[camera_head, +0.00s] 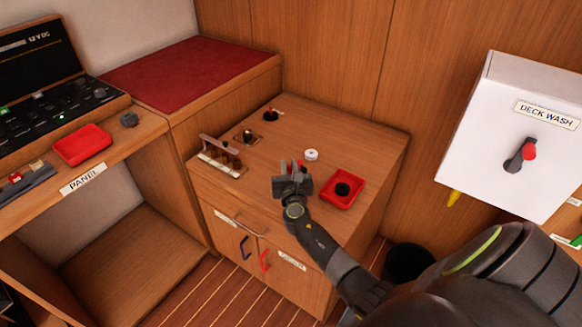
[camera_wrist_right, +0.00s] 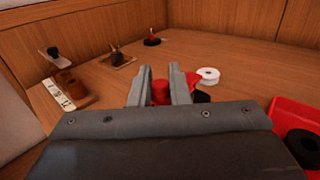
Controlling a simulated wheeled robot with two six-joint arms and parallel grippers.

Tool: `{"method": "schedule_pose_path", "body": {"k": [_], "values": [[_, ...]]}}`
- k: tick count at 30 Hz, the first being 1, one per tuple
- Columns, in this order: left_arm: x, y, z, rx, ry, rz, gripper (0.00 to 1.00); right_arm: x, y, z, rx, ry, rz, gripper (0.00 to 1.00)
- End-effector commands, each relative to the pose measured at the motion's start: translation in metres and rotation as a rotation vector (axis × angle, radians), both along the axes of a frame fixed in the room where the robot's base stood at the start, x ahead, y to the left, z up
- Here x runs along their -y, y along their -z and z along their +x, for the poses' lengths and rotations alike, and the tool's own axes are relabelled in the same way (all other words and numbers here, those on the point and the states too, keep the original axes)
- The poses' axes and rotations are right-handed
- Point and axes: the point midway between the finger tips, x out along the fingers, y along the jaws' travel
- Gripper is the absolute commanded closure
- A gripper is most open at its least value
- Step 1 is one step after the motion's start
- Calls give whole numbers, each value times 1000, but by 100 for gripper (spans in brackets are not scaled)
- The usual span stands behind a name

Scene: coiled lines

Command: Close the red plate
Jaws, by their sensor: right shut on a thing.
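My right gripper (camera_head: 292,180) is over the front middle of the wooden cabinet top. In the right wrist view my right gripper (camera_wrist_right: 160,90) is shut on a red knob-like part (camera_wrist_right: 160,93) between its fingertips. More red shows just right of the fingers, with a dark patch beside it. In the head view only a little red (camera_head: 299,163) shows behind the gripper, which hides the rest. I cannot tell whether this red plate is open or closed. My left gripper is not in view.
A red tray (camera_head: 328,199) with a black ring (camera_head: 342,189) stands right of the gripper. A white roll (camera_head: 311,154) is just behind. A wooden rack (camera_head: 222,158), a lever fitting (camera_head: 245,137) and a dark round fitting (camera_head: 271,115) lie left and farther back.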

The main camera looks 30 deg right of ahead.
Motion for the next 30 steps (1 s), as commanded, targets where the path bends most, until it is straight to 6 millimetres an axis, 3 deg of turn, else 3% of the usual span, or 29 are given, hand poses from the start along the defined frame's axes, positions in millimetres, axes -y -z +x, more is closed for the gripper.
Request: {"method": "schedule_pose_path", "body": {"k": [8,9,13,23,30], "values": [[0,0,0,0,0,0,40,0,0,0,-1,1,0,100],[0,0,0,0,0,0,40,0,0,0,-1,1,0,80],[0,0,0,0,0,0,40,0,0,0,-1,1,0,66],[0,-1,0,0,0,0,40,-1,1,-3,-1,0,0,66],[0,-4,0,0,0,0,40,-17,1,-34,-2,1,3,66]]}}
